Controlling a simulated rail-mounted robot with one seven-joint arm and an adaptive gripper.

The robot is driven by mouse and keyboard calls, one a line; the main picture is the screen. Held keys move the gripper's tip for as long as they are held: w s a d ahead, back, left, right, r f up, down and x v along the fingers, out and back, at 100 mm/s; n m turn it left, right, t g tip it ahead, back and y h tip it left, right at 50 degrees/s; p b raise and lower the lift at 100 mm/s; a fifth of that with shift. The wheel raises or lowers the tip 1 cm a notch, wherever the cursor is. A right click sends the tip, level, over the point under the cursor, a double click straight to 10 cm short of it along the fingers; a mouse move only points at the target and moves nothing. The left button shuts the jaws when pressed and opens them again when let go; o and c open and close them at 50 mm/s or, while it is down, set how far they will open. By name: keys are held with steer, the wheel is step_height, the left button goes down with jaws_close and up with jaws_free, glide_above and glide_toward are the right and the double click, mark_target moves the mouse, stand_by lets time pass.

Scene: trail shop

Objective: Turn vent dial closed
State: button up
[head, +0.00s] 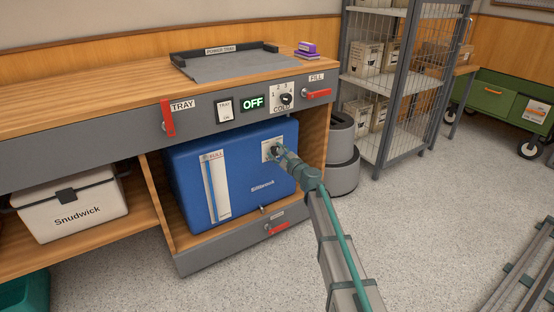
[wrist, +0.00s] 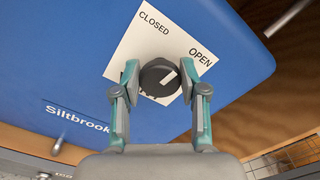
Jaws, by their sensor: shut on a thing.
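The vent dial (wrist: 154,73) is a round black knob on a white plate (wrist: 183,46) marked CLOSED and OPEN. The plate is on the blue Siltbrook box (head: 230,183) under the counter. The dial's pale pointer mark is toward the OPEN word in the wrist view. My gripper (wrist: 161,78) is shut on the dial, one fingertip on each side of it. In the head view my gripper (head: 272,152) reaches the box's front at the plate and hides most of the dial.
The wooden counter (head: 80,82) has a grey front panel with a red TRAY lever (head: 167,117) and an OFF display (head: 253,103). A white Snudwick box (head: 75,208) stands in the left bay. Grey round bins (head: 342,175) stand right of the counter.

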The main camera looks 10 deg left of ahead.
steer(key=n+b, duration=0.3)
steer(key=n, duration=0.7)
steer(key=shift+s+f, duration=0.1)
steer(key=shift+f, duration=0.05)
steer(key=shift+n, duration=0.3)
steer(key=o, duration=1.1)
steer(key=v, duration=1.2)
steer(key=shift+a, duration=0.1)
steer(key=shift+s+a, duration=0.1)
